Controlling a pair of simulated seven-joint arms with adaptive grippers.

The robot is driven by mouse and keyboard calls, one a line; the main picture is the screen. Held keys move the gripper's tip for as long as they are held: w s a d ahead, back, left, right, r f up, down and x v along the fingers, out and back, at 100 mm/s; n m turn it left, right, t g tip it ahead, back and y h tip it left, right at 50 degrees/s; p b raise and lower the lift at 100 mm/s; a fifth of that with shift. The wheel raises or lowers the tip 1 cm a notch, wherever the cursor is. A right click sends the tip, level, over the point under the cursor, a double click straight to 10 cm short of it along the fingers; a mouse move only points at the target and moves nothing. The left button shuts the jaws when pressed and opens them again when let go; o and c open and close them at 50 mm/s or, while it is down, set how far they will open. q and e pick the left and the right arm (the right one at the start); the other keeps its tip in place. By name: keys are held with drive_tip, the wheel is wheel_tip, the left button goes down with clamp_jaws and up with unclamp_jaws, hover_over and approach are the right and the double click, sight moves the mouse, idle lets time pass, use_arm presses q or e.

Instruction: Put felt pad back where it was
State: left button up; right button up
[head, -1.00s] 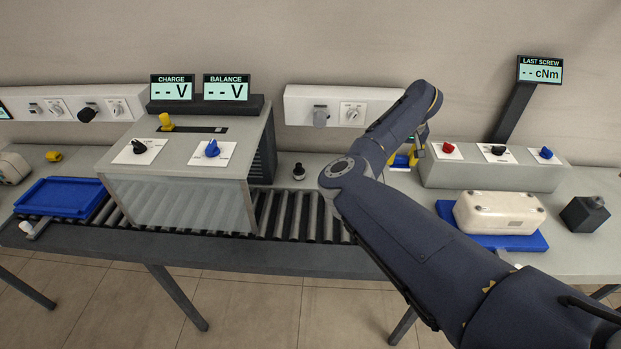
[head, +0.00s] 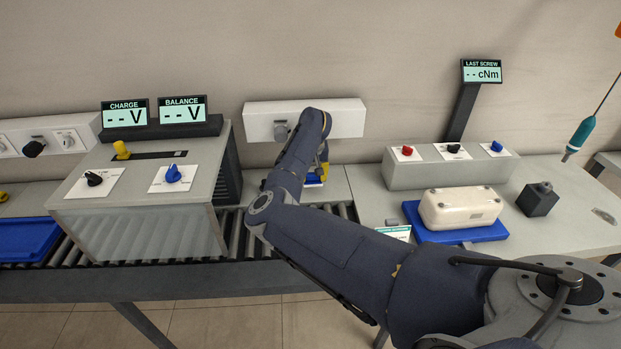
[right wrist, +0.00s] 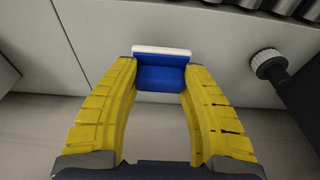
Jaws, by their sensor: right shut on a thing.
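The felt pad (right wrist: 160,75), a blue block with a white layer along its far edge, sits between the yellow fingertips of my right gripper (right wrist: 160,78) in the right wrist view. The gripper is shut on it. In the head view my right gripper (head: 320,172) is mostly hidden behind my own forearm, below the white wall panel, and a bit of blue and white shows beside its yellow finger. I cannot tell whether the pad touches the bench. My left gripper is not in view.
A roller conveyor (head: 235,232) runs left to a grey tester box (head: 140,190) and a blue tray (head: 30,240). At right are a grey knob box (head: 440,172), a white case (head: 460,207) on a blue tray (head: 415,222), a dark block (head: 538,199) and a hanging screwdriver (head: 580,135).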

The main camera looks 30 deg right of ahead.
sight(313, 180)
drive_tip(key=shift+f, duration=1.8)
drive_tip(key=shift+f, duration=0.15)
drive_tip(key=o, duration=1.3)
drive_tip(key=shift+o, duration=0.2)
wheel_tip(313, 180, up, 12)
drive_tip(key=s+a, duration=0.1)
drive_tip(key=s, duration=0.1)
